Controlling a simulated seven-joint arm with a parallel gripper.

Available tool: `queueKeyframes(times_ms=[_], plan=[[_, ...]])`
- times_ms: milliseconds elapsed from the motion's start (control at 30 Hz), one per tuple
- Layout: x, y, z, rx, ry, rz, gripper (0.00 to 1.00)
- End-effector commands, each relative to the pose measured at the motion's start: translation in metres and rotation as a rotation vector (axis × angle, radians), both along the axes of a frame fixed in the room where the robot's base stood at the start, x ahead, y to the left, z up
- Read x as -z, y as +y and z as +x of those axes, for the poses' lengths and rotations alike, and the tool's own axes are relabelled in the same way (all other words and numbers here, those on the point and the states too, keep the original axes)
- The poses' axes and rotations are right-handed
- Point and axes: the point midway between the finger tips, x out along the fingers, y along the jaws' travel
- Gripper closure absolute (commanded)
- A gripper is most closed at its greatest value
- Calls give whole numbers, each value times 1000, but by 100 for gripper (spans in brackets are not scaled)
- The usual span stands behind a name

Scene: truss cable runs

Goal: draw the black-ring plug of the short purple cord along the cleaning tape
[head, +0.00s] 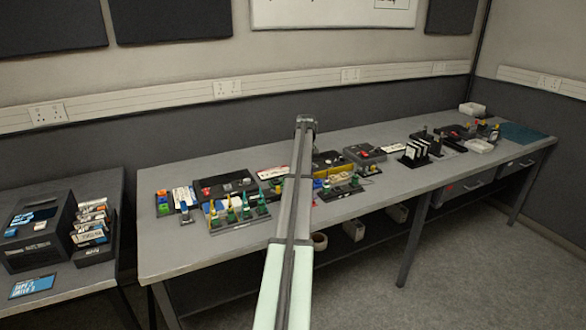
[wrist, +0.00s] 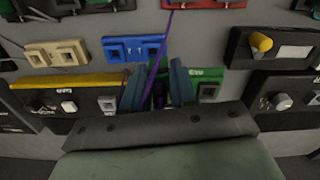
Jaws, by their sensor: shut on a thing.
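In the wrist view my gripper (wrist: 162,78) is shut on a dark plug (wrist: 160,96) between its blue-grey fingers. The plug is small and dark, so its ring colour cannot be made out. A thin purple cord (wrist: 166,38) runs from the fingers up toward a red block (wrist: 190,4) at the top edge. Another purple strand (wrist: 123,86) shows left of the fingers. I cannot pick out the cleaning tape for certain. A green-labelled block (wrist: 208,75) is just right of the fingers. In the head view my arm hides the gripper and plug.
A blue two-socket block (wrist: 133,48) and a cream one (wrist: 56,53) lie beyond the fingers. A yellow-topped black unit (wrist: 65,95) is at left, and black units with knobs (wrist: 262,42) are at right. The grey bench (head: 390,190) is crowded in the middle.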

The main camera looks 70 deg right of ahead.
Motion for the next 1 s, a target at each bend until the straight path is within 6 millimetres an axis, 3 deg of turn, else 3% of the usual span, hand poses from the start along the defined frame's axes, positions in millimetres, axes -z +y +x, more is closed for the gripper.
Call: queueKeyframes(times_ms=[100,300,500,700,1000], plan=[[-3,22,46,-52,-1,-5,100],[-8,65,111,-131,-3,-11,100],[-12,106,151,-193,-4,-12,100],[-12,135,146,-219,-1,-2,100],[-6,136,144,-244,4,8,100]])
